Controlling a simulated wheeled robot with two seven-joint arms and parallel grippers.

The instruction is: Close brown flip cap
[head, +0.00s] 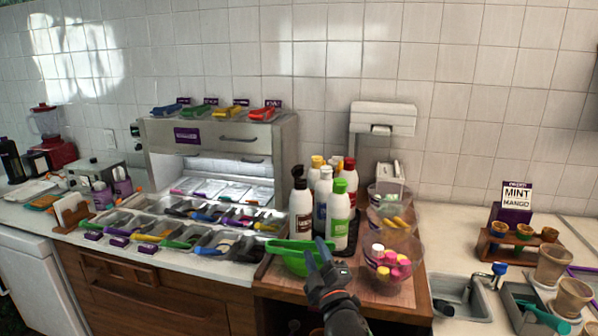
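My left gripper is not in view.
A green-capped white bottle (338,215) and other bottles crowd beside the brown one. Tiered clear bowls (392,262) stand to the right. Topping trays (190,243) fill the left.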

